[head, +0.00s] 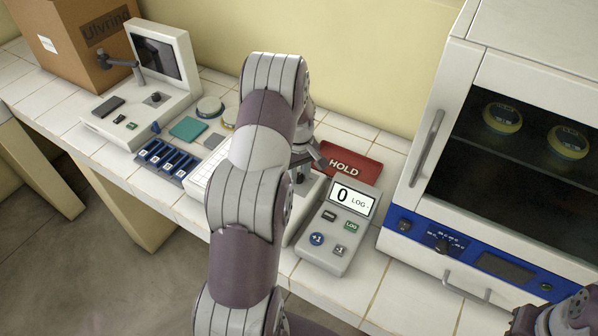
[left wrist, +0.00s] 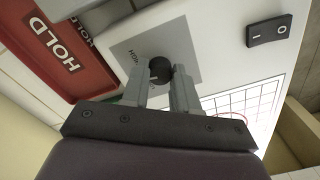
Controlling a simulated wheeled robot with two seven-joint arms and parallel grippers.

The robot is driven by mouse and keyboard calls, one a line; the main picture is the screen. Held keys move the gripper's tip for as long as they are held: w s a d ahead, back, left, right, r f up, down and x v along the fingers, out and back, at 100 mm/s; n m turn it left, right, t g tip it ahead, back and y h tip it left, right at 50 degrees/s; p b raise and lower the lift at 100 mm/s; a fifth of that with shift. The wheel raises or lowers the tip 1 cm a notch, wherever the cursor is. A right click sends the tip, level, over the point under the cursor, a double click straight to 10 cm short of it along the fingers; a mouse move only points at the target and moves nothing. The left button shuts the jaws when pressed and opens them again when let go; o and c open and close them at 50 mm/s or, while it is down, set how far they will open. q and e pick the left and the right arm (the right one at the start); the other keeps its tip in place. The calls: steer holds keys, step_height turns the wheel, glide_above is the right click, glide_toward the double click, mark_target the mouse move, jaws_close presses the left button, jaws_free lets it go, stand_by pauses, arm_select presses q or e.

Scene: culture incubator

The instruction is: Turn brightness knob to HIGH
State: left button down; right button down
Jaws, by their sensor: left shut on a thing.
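The brightness knob (left wrist: 160,71) is black and round, on a grey square label on a white device (left wrist: 222,50). Its pointer direction is hard to read. The word HIGH shows on the label to the knob's left in the left wrist view. My left gripper (left wrist: 161,82) is shut on the knob, one finger on each side. In the head view my left gripper (head: 304,172) is over the right part of the white device (head: 200,184); my own arm covers the knob and much of the device. Only part of my right arm shows at the lower right.
Further right is an incubator (head: 421,146) with a blue panel. A rocker switch (left wrist: 268,34) sits on the device. A blue rack (head: 166,162) stands left.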

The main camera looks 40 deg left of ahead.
mark_target(299, 175)
arm_select(q)
steer(key=m, duration=0.7)
steer(key=shift+w+a+r, duration=0.1)
stand_by(0.5)
steer(key=c, duration=0.9)
jaws_free()
steer(key=shift+o, duration=0.2)
step_height(299, 175, up, 13)
steer(key=shift+f+b, duration=0.2)
steer(key=shift+b, duration=0.1)
